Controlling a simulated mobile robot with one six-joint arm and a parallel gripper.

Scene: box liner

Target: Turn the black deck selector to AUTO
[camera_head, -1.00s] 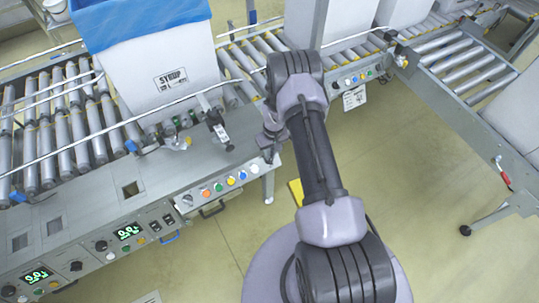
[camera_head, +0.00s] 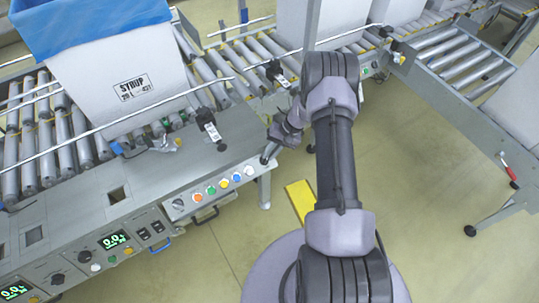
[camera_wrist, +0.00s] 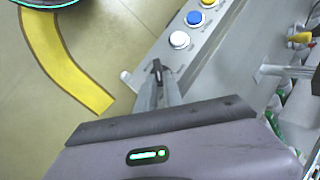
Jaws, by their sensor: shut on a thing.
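The black deck selector (camera_wrist: 157,66) shows as a small dark piece between my fingertips in the wrist view. It sits at the end of the grey button panel (camera_wrist: 205,58), beyond the white button (camera_wrist: 179,40). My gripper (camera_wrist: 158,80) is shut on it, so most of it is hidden. Its pointing direction and the AUTO mark cannot be read. In the head view my gripper (camera_head: 268,153) reaches down at the panel's right end, and the selector cannot be made out there.
Blue (camera_wrist: 194,18), yellow, green and orange buttons line the panel. A white SYRUP box (camera_head: 120,80) with a blue liner (camera_head: 85,22) stands on the roller conveyor behind. A yellow floor marking (camera_head: 300,200) lies below.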

